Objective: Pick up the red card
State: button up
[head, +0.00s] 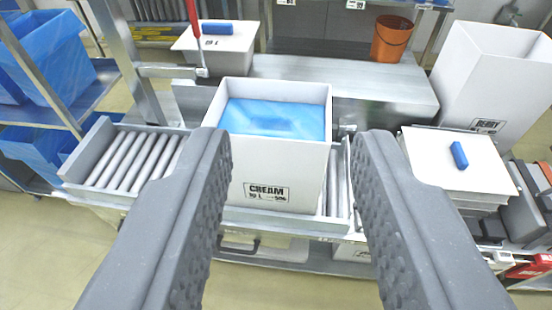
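My gripper (290,140) is open, with its two dark grey ribbed fingers wide apart and nothing between them. No plainly recognisable red card shows. A small red item with white marks (530,268) is at the lower right edge, partly cut off; I cannot tell whether it is the card. It lies to the right of and below my right fingertip.
A white stack (460,175) with a blue block (459,155) on top is at right. A tall white bin (490,75) and an orange bucket (392,38) stand behind. A red upright handle (193,20) is at upper left. Roller conveyor (135,160) runs left; floor below is clear.

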aim_at(543, 261)
jog(key=z, duration=1.25)
jog(key=i, duration=1.55)
jog(key=z, duration=0.75)
